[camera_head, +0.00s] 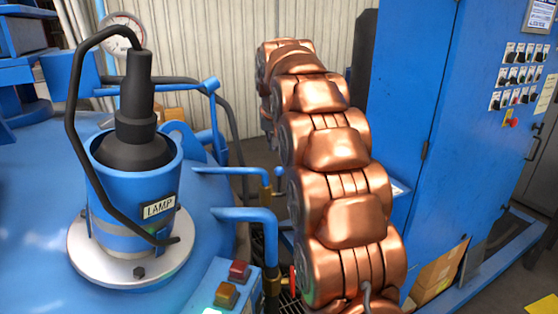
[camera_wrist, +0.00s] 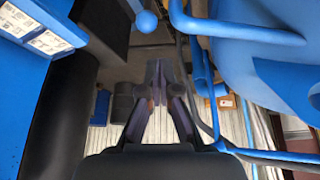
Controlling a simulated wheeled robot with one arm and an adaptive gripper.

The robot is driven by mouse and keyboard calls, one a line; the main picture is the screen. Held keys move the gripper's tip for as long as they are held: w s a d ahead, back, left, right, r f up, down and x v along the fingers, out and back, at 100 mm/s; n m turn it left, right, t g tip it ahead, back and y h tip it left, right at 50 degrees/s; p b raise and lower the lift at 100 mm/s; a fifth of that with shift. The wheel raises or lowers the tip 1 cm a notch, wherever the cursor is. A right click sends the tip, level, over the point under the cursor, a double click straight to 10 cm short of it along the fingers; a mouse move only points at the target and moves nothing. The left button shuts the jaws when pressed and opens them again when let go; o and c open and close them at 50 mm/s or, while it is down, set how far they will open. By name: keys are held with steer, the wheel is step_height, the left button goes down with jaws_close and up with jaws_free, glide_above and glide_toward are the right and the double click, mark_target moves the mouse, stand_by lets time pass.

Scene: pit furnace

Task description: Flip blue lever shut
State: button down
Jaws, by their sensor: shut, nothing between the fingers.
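My gripper (camera_wrist: 157,85) shows in the wrist view as two dark fingers that meet at their tips, with nothing between them. In the head view it is hidden behind my copper-coloured arm. A blue ball-ended part (camera_wrist: 146,21) shows near the top of the wrist view, above the fingertips and apart from them; it may be the lever's knob. In the head view a blue bracket-like part (camera_head: 209,87) rises behind the lamp, left of my arm. I cannot tell for sure which part is the blue lever, or its position.
The blue furnace body (camera_head: 35,215) with the lamp housing (camera_head: 130,195) fills the left. Blue pipes (camera_head: 243,214) reach from it toward my arm. A blue cabinet (camera_head: 410,110) with a switch panel stands right. A gauge (camera_head: 122,32) is behind the lamp.

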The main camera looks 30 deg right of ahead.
steer(key=shift+t, duration=0.3)
steer(key=w+d, duration=0.1)
steer(key=w+d+r, duration=0.1)
steer(key=d, duration=0.1)
steer(key=shift+w+d+r, duration=0.1)
steer(key=shift+w, duration=0.15)
steer(key=p, duration=0.5)
glide_above(279, 183)
steer(key=w+d, duration=0.1)
steer(key=w, duration=0.1)
step_height(279, 183, down, 9)
steer(key=shift+w+d+f, duration=0.15)
steer(key=shift+f, duration=0.05)
